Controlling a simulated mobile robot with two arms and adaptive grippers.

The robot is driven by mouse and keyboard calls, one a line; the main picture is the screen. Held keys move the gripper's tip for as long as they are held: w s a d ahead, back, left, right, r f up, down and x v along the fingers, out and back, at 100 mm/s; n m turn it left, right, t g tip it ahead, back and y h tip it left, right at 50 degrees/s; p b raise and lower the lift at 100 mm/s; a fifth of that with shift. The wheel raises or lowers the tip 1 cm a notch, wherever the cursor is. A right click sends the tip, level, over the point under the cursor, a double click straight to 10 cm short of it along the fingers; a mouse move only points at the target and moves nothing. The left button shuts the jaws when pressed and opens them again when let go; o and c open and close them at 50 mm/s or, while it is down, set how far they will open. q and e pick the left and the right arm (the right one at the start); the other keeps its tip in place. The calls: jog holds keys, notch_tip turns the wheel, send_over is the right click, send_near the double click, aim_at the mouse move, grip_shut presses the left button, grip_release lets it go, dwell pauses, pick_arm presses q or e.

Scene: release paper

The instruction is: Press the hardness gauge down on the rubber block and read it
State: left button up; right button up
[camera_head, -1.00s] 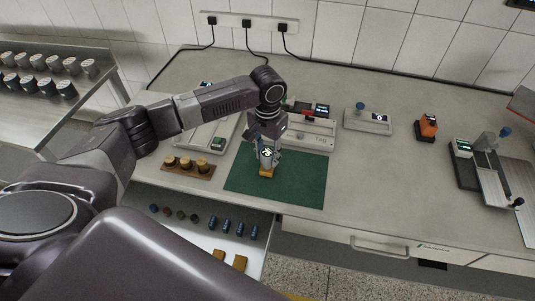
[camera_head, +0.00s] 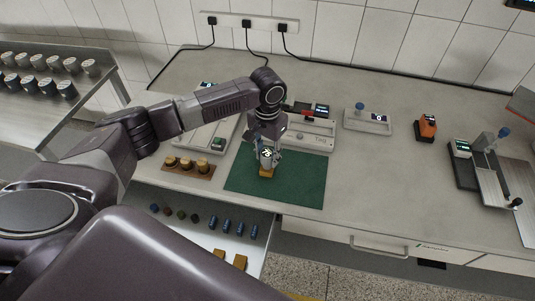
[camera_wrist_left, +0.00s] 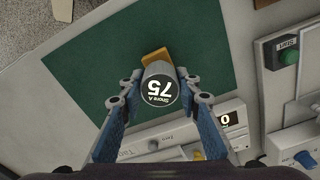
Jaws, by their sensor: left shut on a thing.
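The hardness gauge (camera_head: 267,153) is a small upright instrument with a round dark dial. The ochre rubber block (camera_head: 267,173) lies on the green mat (camera_head: 300,185) directly under the gauge. In the left wrist view the block (camera_wrist_left: 155,57) shows only in part past the gauge, so their contact is hidden. My left gripper (camera_head: 266,147) is shut on the gauge, one finger on each side. My right gripper is not in view.
A brown rack with several round pieces (camera_head: 187,165) stands left of the mat. Bench instruments (camera_head: 310,135) stand behind it. An open drawer (camera_head: 190,240) below the bench front holds small cylinders and ochre blocks.

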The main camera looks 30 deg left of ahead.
pick_arm(q)
jog(key=shift+s+f+p, duration=0.1)
jog(key=shift+p, duration=0.2)
dwell(0.5)
jog(key=o, duration=1.2)
jog(key=shift+c, duration=0.2)
notch_tip(320, 180, up, 12)
